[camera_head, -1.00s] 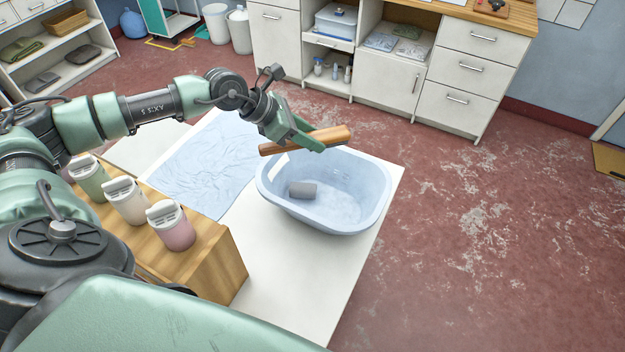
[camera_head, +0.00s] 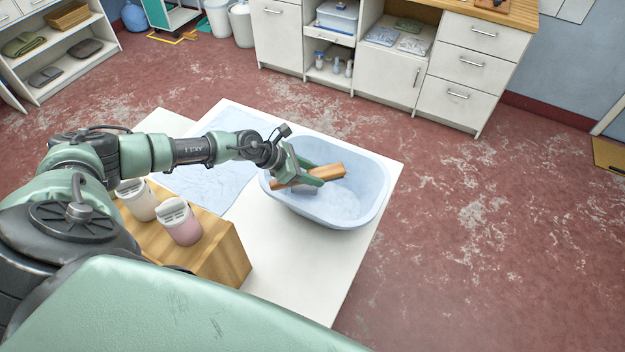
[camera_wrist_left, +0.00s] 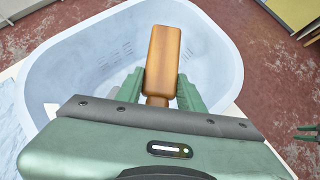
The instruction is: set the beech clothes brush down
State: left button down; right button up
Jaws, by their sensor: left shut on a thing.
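The beech clothes brush (camera_head: 325,172) is an orange-brown wooden block with a narrower handle; it also shows in the left wrist view (camera_wrist_left: 162,62). My left gripper (camera_head: 308,177) is shut on it, with green fingers on both sides of it in the left wrist view (camera_wrist_left: 160,92). The brush is held over the left part of a pale blue plastic tub (camera_head: 375,205). Whether it touches the tub cannot be told. A grey object in the tub is mostly hidden behind the gripper and brush.
The tub stands on a white table (camera_head: 290,270) beside a light blue cloth (camera_head: 215,180). A wooden box (camera_head: 225,260) with lidded canisters, one pink (camera_head: 180,225), stands at the near left. White cabinets (camera_head: 375,75) stand at the back. The red floor at right is clear.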

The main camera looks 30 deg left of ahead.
pick_arm(q)
notch_tip(320, 180, down, 3)
jog(key=shift+f, duration=0.15)
pick_arm(e)
jog(key=shift+s+d+f, duration=0.15)
jog(key=shift+s+d, duration=0.15)
jog(key=shift+d, duration=0.05)
pick_arm(q)
jog(key=shift+f+b, duration=0.1)
jog(key=shift+b, duration=0.2)
jog(key=c, duration=0.9)
grip_release()
pick_arm(e)
jog(key=shift+s+d+f, duration=0.1)
jog(key=shift+d+f, duration=0.05)
pick_arm(q)
jog(key=b+v, duration=0.2)
jog(key=v, duration=0.9)
jog(key=shift+s+b, duration=0.1)
jog(key=shift+b, duration=0.2)
jog(key=shift+s+a+r, duration=0.15)
jog(key=shift+s+r, duration=0.05)
jog(key=shift+r, duration=0.35)
pick_arm(e)
jog(key=shift+a+f, duration=0.2)
jog(key=shift+f, duration=1.2)
